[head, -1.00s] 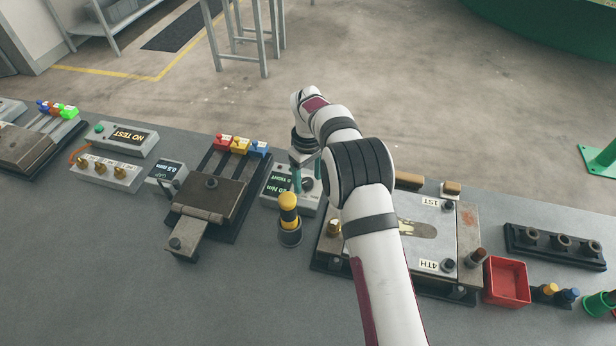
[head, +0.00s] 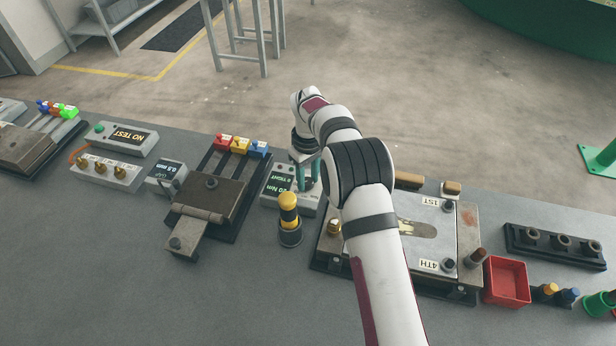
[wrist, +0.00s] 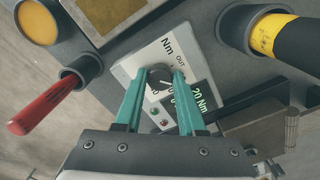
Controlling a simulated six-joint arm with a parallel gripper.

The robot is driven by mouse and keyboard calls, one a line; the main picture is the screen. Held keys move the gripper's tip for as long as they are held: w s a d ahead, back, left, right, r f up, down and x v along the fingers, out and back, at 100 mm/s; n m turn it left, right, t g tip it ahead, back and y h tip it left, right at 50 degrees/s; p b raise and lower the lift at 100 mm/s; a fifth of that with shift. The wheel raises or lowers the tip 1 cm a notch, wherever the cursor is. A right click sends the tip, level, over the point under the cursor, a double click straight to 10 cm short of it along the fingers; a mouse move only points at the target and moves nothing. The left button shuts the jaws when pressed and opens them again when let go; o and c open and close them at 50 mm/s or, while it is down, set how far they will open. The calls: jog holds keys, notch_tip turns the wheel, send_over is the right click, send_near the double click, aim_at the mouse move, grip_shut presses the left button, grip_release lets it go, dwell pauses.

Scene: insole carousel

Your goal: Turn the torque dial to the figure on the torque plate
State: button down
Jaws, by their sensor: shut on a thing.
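The torque dial (wrist: 159,80) is a dark round knob with a pale pointer line, in the wrist view. It sits on a light grey unit (head: 271,198) marked "Nm" and "OUT". My gripper (wrist: 160,76) is shut on the dial, one teal finger on each side; in the head view my gripper (head: 308,180) is over the right part of the unit. A dark plate with green text (wrist: 200,96) reads "20 Nm" in the wrist view; the plate (head: 280,178) shows in the head view partly behind the fingers. The dial's scale figures are mostly hidden by the fingers.
A yellow-and-black tool (head: 289,212) stands upright in a holder just in front of the unit. A hinged metal fixture (head: 208,205) lies to the left. A plate fixture marked "1ST" and "4TH" (head: 440,235) and a red tray (head: 507,282) lie to the right.

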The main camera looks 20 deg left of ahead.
aim_at(308, 182)
jog(key=m, duration=0.4)
jog(key=shift+a+m, duration=0.1)
jog(key=shift+m, duration=2)
jog(key=c, duration=0.5)
grip_release()
jog(key=shift+r, duration=0.1)
notch_tip(308, 182, up, 16)
jog(key=shift+f, duration=0.2)
